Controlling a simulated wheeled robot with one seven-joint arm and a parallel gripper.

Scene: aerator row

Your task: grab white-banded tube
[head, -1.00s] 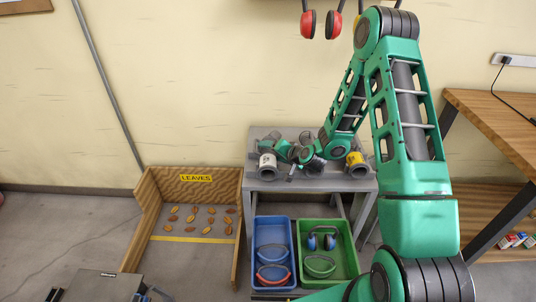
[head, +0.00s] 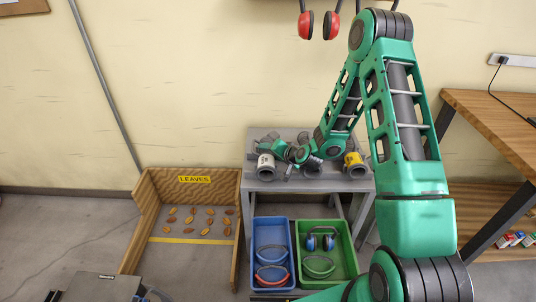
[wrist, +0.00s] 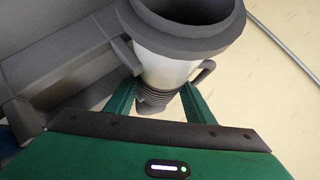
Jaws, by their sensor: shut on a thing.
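The white-banded tube (head: 265,162) is at the left front of the grey stand's top in the head view. It has a wide dark grey mouth and a white band. In the wrist view the white-banded tube (wrist: 166,70) fills the upper middle, with a side handle and a ribbed lower part. My gripper (wrist: 155,103) is shut on it, one finger on each side below the band. In the head view my gripper (head: 277,150) is small beside the tube, partly hidden by my wrist. I cannot tell whether the tube is clear of the stand.
A yellow-banded tube (head: 355,160) and a grey tube (head: 312,168) are to the right on the stand (head: 330,184). Below are a blue bin (head: 258,230) and a green bin (head: 344,235), both holding items. A wooden leaves enclosure (head: 152,215) is left, a wooden bench (head: 490,120) right.

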